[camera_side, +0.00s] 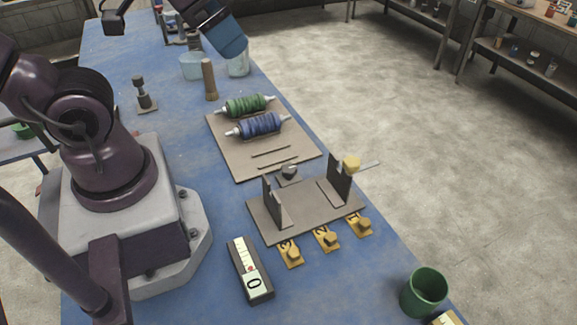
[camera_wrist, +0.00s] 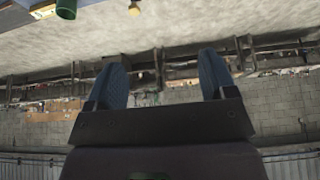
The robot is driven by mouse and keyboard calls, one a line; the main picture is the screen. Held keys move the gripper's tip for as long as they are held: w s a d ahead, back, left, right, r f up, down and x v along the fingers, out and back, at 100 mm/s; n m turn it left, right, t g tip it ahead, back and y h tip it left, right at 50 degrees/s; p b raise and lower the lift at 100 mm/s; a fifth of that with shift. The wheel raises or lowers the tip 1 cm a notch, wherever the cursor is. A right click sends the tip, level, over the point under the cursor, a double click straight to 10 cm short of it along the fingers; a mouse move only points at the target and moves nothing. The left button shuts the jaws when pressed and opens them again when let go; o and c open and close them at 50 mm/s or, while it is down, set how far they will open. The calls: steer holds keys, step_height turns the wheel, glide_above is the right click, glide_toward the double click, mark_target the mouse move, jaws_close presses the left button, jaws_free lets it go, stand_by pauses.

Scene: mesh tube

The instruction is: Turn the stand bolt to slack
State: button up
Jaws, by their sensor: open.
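The stand has a flat brown base plate (camera_side: 305,215) with two dark upright plates (camera_side: 341,180). A yellow bolt head (camera_side: 352,163) with a thin pale bar pointing right sits at the top of the right upright; it looks like the stand bolt. Its thread is hidden. My gripper (camera_wrist: 163,85) shows two blue fingers spread wide with nothing between them in the wrist view. In the side view a blue finger of my gripper (camera_side: 225,38) shows at the top, high and far from the stand. The wrist view faces the room, and a small yellow thing (camera_wrist: 134,9) shows at its top edge.
A board (camera_side: 240,165) holds a green roll (camera_side: 248,105), a blue roll (camera_side: 260,125) and thin rods. A small block with a grey knob (camera_side: 289,172) stands behind the stand. Yellow tags (camera_side: 326,238), a gauge reading 0 (camera_side: 250,270) and a green cup (camera_side: 424,291) are in front.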

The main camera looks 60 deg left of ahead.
steer(key=shift+c, duration=1.4)
steer(key=m+g, duration=0.6)
steer(key=m, duration=1.5)
glide_above(289, 167)
step_height(289, 167, down, 20)
step_height(289, 167, down, 12)
steer(key=shift+f, duration=0.1)
steer(key=c, duration=0.9)
